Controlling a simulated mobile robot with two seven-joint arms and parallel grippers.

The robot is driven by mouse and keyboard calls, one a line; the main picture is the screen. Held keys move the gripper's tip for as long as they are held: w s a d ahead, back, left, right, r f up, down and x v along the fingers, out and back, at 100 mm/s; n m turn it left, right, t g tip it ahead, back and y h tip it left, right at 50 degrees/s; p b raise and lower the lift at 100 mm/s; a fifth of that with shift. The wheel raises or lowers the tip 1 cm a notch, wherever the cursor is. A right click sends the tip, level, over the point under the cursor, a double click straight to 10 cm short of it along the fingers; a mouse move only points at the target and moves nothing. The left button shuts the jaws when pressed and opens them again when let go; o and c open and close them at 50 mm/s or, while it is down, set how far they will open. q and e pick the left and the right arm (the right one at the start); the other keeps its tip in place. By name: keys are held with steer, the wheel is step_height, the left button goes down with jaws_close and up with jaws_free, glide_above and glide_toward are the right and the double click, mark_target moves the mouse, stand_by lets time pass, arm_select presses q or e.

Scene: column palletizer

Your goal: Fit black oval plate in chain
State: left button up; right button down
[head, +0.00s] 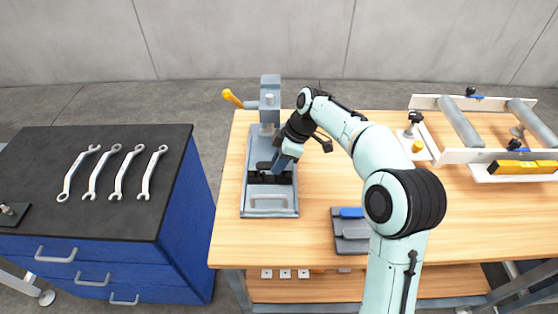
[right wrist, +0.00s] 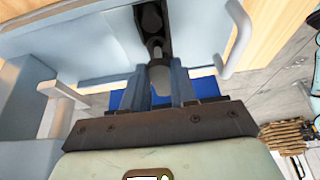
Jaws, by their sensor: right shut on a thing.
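My right gripper (head: 281,163) reaches down over the grey press fixture (head: 269,206) on the wooden table. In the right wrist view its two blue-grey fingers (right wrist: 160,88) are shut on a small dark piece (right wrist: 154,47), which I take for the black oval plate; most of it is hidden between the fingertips. The black chain (right wrist: 151,17) lies in the fixture's channel just beyond the tips, and dark links show beside the gripper in the head view (head: 262,179). I cannot tell whether the plate touches the chain. My left gripper is not in view.
The press column with a yellow-orange handle (head: 231,97) stands behind the gripper. A grey tray with a blue piece (head: 350,212) lies to the right, near the front edge. A roller frame (head: 460,122) fills the back right. Several wrenches (head: 117,172) lie on the blue cabinet.

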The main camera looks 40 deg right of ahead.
steer(key=shift+f, duration=0.15)
stand_by(0.6)
steer(key=shift+f+b, duration=0.45)
steer(key=shift+f, duration=0.05)
steer(key=shift+f, duration=0.45)
stand_by(0.8)
steer(key=c, duration=0.8)
jaws_free()
steer(key=shift+r, duration=0.25)
steer(key=p+v, duration=0.2)
steer(key=v, duration=1.1)
